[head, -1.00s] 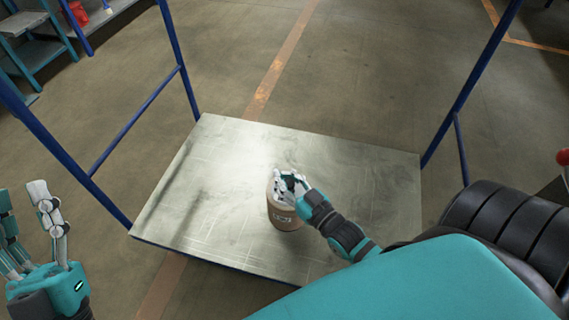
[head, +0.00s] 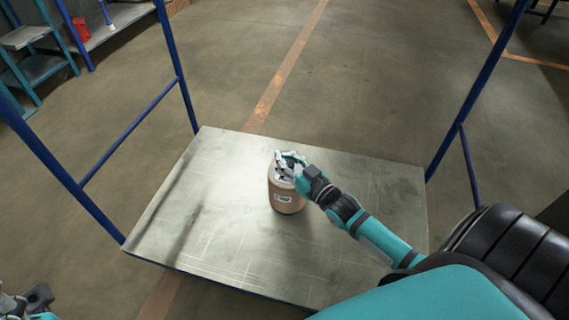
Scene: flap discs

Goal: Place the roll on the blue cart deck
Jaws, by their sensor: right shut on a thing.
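The roll (head: 286,199) is a brown cylinder with a small printed label, upright at the middle of the cart deck (head: 220,235). The deck is a pale grey, scuffed plate between blue side frames. The roll's base appears to be on the deck, though a small gap beneath it cannot be ruled out. My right gripper (head: 286,168) is at the roll's top end, shut on it, and hides part of its top. My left gripper (head: 28,300) shows only in part at the bottom left corner, cut off by the picture edge, away from the cart.
The blue frames (head: 105,161) rise at the cart's left and right (head: 470,110). The deck around the roll is bare. A teal step stand (head: 32,66) and a shelf with a red container (head: 80,28) stand at the far left. The floor behind the cart is clear.

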